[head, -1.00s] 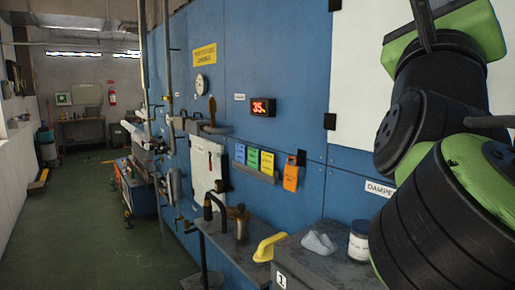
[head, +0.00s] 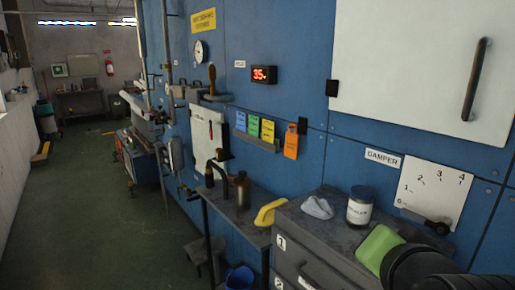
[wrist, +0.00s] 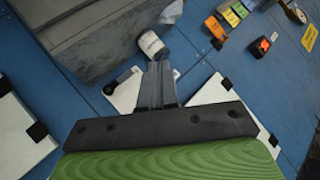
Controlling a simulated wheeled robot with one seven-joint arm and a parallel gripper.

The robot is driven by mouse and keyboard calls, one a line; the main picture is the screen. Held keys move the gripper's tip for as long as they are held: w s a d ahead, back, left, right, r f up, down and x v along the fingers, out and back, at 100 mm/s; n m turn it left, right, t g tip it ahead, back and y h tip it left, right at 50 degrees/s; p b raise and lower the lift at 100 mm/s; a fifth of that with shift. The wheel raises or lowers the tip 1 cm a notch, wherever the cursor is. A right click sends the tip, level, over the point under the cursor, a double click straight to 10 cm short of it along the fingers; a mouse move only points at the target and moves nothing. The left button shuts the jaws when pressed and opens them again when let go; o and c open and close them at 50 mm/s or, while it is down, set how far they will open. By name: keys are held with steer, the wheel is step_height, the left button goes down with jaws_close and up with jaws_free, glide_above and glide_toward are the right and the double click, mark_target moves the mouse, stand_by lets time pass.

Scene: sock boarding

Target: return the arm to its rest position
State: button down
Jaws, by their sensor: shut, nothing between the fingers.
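My gripper (wrist: 156,84) shows in the wrist view with its grey fingers together and nothing between them. It is in free space in front of the blue panel wall. In the head view only a green and black part of my arm shows at the lower right corner; the fingers are out of that view. The arm overlaps the picture just below the damper plate (head: 434,191).
A white door with a black handle (head: 475,80) is at the upper right. The green floor (head: 95,220) at left is open.

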steer(key=s+a+f+n+g+y, duration=0.1)
steer(key=s+a+f+n+g, duration=0.1)
steer(key=s+f+n+g, duration=0.95)
step_height(320, 180, up, 7)
steer(key=s+m+t+p, duration=0.1)
steer(key=t+p, duration=0.3)
steer(key=p, duration=0.8)
steer(key=shift+m, duration=0.75)
steer(key=shift+t, duration=0.25)
